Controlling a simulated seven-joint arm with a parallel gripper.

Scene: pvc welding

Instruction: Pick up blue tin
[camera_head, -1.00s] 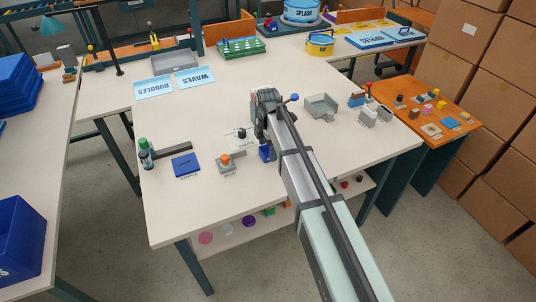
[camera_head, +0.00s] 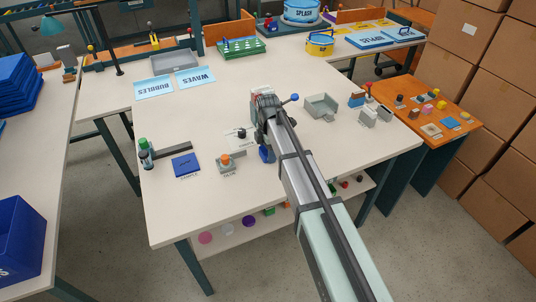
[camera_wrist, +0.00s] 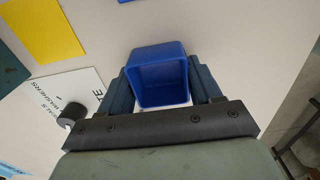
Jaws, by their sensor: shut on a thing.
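The blue tin (camera_wrist: 160,74) is a small, square, open-topped box, and I look into its empty inside in the wrist view. My gripper (camera_wrist: 162,84) has one dark finger on each side of it and is shut on it. In the head view the blue tin (camera_head: 267,154) shows below my gripper (camera_head: 266,138), mostly hidden by my arm. I cannot tell whether its base touches the table.
A white printed card (camera_wrist: 62,88) with a dark knob (camera_wrist: 71,115) lies beside the tin. An orange-topped grey block (camera_head: 227,161), a flat blue square (camera_head: 186,165) and green-capped bottles (camera_head: 145,150) stand to the left. A grey tray (camera_head: 320,106) is to the right.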

